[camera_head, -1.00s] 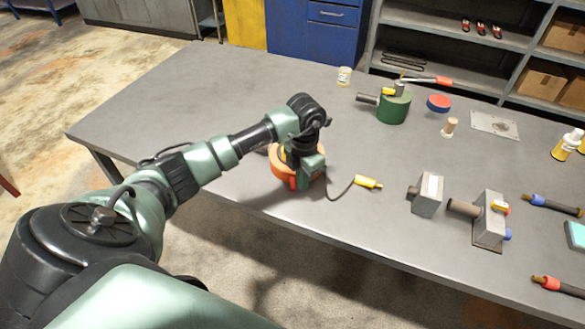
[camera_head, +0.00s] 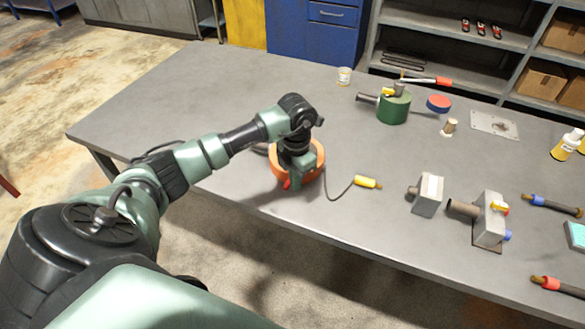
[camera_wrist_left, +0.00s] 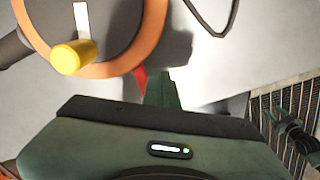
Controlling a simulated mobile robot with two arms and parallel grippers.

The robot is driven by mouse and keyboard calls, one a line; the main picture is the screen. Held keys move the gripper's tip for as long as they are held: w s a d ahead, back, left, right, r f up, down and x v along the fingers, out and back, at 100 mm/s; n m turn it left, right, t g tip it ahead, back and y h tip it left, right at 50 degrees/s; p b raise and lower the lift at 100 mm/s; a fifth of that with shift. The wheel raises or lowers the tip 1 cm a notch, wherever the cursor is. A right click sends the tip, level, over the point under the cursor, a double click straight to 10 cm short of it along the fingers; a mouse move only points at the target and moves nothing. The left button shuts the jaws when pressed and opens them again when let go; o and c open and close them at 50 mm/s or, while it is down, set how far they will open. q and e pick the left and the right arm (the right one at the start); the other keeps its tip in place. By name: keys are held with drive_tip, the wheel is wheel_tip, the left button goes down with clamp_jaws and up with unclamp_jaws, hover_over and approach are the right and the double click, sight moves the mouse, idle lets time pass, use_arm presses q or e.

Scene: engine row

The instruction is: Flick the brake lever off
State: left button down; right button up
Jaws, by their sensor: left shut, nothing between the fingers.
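An orange ring-shaped device (camera_head: 316,152) stands near the table's front edge, largely hidden behind my left gripper. In the left wrist view it shows as an orange rim (camera_wrist_left: 149,35) with a yellow knob (camera_wrist_left: 74,57) on a pale crank. A small red part (camera_head: 286,183) sits low at its front left; a red sliver (camera_wrist_left: 140,82) shows beside my fingertips in the wrist view. Whether this is the brake lever I cannot tell. My left gripper (camera_head: 297,186) points down at the device, shut and empty, close to the red part. Contact is unclear.
A cable with a yellow plug (camera_head: 367,182) lies right of the device. Grey blocks (camera_head: 428,195) and (camera_head: 489,219) stand further right. A green cylinder with a red-tipped lever (camera_head: 393,106) stands at the back. The table's left part is clear.

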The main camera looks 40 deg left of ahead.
use_arm(q)
drive_tip(key=shift+s+a, duration=0.1)
drive_tip(key=shift+a, duration=0.2)
wheel_tip(320, 180, up, 7)
drive_tip(key=p, duration=0.4)
drive_tip(key=shift+w+d, duration=0.25)
drive_tip(key=shift+d, duration=0.1)
